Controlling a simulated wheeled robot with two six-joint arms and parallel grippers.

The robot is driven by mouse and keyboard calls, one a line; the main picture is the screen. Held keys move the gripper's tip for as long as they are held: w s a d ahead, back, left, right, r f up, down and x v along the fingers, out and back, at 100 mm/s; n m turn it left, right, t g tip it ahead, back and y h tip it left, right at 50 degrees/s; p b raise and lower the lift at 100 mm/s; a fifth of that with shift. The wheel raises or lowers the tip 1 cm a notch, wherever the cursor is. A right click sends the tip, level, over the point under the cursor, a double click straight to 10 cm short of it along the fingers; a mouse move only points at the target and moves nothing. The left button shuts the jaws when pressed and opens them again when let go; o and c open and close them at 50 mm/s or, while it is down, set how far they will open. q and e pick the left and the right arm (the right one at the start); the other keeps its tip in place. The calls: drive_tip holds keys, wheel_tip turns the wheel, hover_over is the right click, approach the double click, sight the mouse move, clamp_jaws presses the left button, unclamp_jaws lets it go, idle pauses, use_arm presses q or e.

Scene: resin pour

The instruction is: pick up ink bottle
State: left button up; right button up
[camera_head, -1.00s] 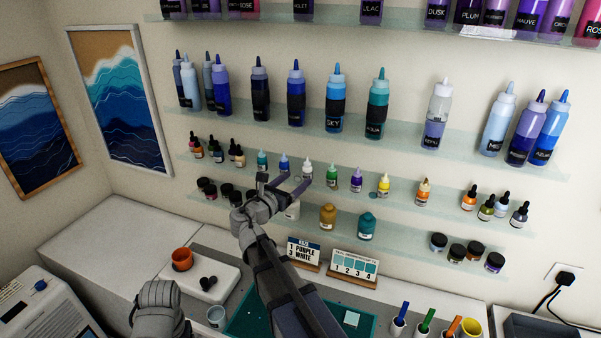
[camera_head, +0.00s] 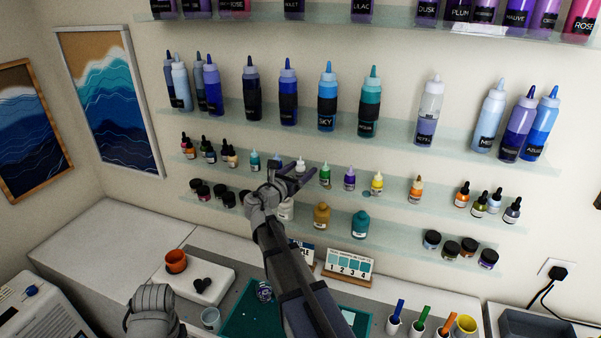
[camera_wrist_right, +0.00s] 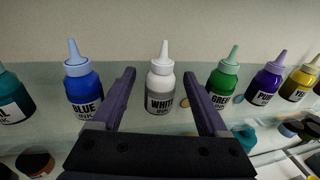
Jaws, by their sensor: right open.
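A row of small ink bottles stands on a glass shelf. In the right wrist view the white ink bottle (camera_wrist_right: 160,82) stands upright between the fingers of my right gripper (camera_wrist_right: 160,85), which is open, with space on both sides. The blue ink bottle (camera_wrist_right: 82,85) is just left of the left finger and the green ink bottle (camera_wrist_right: 222,85) just right of the right finger. In the head view my right gripper (camera_head: 288,174) reaches up to this shelf, by the white bottle (camera_head: 300,165). My left gripper (camera_head: 153,308) is low at the left; its fingers are not clear.
The purple bottle (camera_head: 349,179) and yellow bottle (camera_head: 377,184) stand further right on the shelf. A lower shelf holds an ochre jar (camera_head: 321,216) and a teal jar (camera_head: 361,224). A card with numbers (camera_head: 348,267) stands on the counter below.

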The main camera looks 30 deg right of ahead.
sight(300, 161)
clamp_jaws()
idle(0.5)
drive_tip(key=shift+r, duration=0.1)
drive_tip(key=shift+s+a+r+p, duration=0.15)
drive_tip(key=shift+a+r+p, duration=0.05)
drive_tip(key=shift+r+p, duration=0.4)
wheel_tip(300, 161, up, 7)
drive_tip(key=p, duration=0.6)
drive_tip(key=shift+f+p, duration=0.2)
drive_tip(key=shift+p, duration=0.15)
drive_tip(key=s+d+v, duration=0.1)
drive_tip(key=v, duration=0.8)
drive_tip(key=s+f+v, duration=0.1)
drive_tip(key=s+v, duration=0.1)
drive_tip(key=v, duration=0.8)
drive_tip(key=shift+s+d+f+b, duration=0.25)
drive_tip(key=shift+d+f+b, duration=0.1)
drive_tip(key=shift+f+b, duration=0.1)
